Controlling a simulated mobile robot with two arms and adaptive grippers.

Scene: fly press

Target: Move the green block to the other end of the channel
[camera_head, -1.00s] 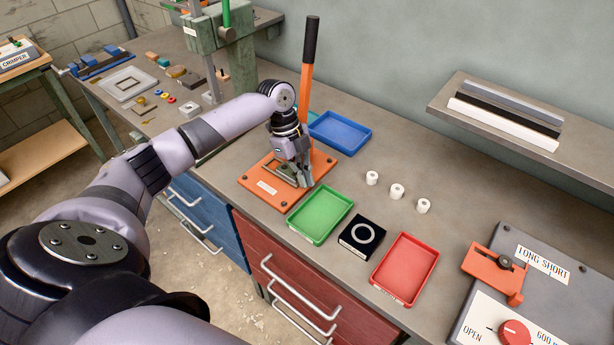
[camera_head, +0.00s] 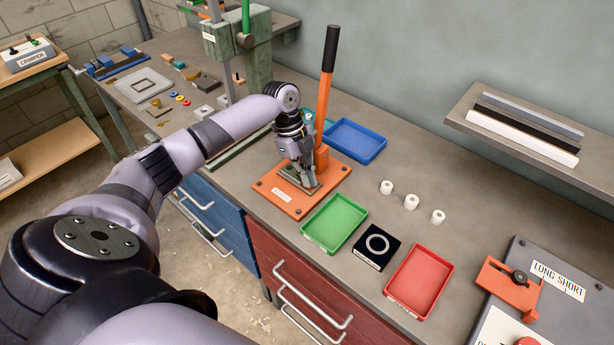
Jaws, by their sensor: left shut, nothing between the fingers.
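My left gripper (camera_head: 309,181) is shut with nothing in it. It points down, low over the orange base plate (camera_head: 278,205) of the lever tool. A grey metal piece (camera_head: 301,190) on that plate is partly hidden by the fingers; I cannot tell whether they touch it. I cannot make out a green block at the plate. A small teal-green block (camera_head: 167,60) lies among other small blocks at the far left of the bench. I cannot tell which part is the channel. My right gripper is not in view.
The orange lever with black grip (camera_head: 331,50) stands just behind my gripper. A blue tray (camera_head: 354,141), green tray (camera_head: 334,222), black ring block (camera_head: 377,246), red tray (camera_head: 420,281) and white cylinders (camera_head: 411,202) stand nearby. A shelf (camera_head: 460,118) overhangs at right.

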